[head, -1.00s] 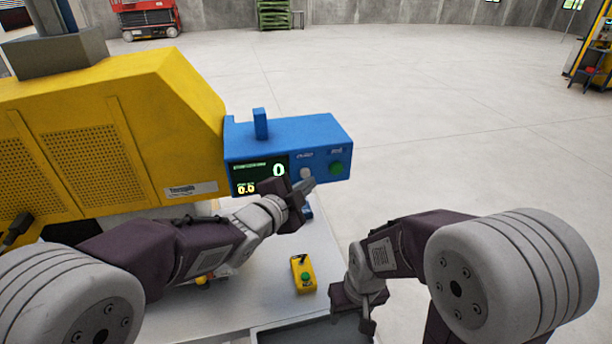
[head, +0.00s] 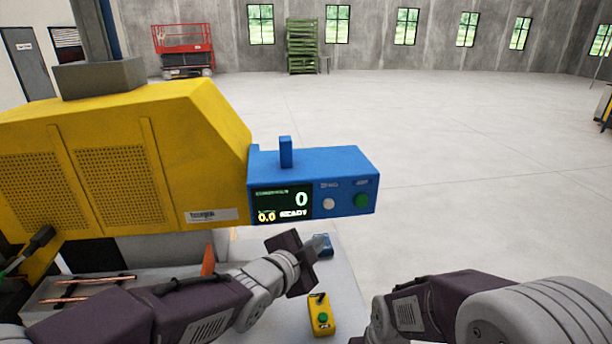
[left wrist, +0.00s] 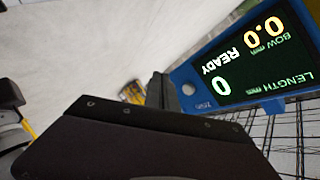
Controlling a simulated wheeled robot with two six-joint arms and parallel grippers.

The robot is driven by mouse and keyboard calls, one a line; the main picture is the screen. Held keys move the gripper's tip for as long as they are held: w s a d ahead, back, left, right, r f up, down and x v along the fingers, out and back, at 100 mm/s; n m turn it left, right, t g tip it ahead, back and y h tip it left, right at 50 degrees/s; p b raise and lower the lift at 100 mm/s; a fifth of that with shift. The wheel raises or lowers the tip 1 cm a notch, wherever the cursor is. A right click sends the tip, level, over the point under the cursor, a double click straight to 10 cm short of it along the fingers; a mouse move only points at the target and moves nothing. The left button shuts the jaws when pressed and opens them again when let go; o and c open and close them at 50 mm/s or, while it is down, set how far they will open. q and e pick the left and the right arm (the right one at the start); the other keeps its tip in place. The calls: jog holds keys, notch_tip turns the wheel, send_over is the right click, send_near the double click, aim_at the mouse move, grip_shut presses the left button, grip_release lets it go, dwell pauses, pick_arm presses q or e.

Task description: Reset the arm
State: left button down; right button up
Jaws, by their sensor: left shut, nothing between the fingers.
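My left gripper (head: 316,247) is shut and empty. It is below and in front of the blue control box (head: 330,162), apart from it. The box's dark display (head: 282,203) reads 0, 0.0 and READY, with a white button (head: 328,204) and a green button (head: 361,201) beside it. In the left wrist view the display (left wrist: 248,62) shows upside down, and my dark fingers (left wrist: 160,92) are left of it. My right arm (head: 420,308) enters from the lower right, with its gripper out of the picture.
A large yellow machine (head: 110,150) stands at the left. Copper tubes (head: 85,283) lie in a tray below it. A small yellow box with a green button (head: 321,315) sits on the light table. A blue item (head: 322,240) lies behind my left gripper. Open floor stretches beyond.

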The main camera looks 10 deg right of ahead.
pick_arm(q)
jog(key=s+a+f+n+g+y+b, duration=0.25)
jog(key=a+f+n, duration=0.25)
jog(key=a+f, duration=0.4)
jog(key=s+a+f+n+g+y+b, duration=0.1)
jog(key=a+f+n+g+y, duration=0.1)
jog(key=a+f+n+y, duration=0.45)
pick_arm(e)
notch_tip(320, 180, down, 4)
jog(key=shift+f, duration=0.1)
jog(key=shift+a+f+b, duration=0.1)
jog(key=shift+f+b, duration=0.65)
jog(key=shift+f, duration=0.1)
jog(key=shift+f+b, duration=0.3)
pick_arm(q)
jog(key=s+a+f+n+g, duration=0.5)
jog(key=s+a+f+n, duration=0.1)
jog(key=s+a+f, duration=0.5)
jog(key=s+f, duration=0.1)
jog(key=s, duration=0.1)
jog(key=shift+s+f+n+h, duration=0.3)
jog(key=shift+f+n+h, duration=0.05)
jog(key=shift+h, duration=0.05)
jog(key=shift+g, duration=0.25)
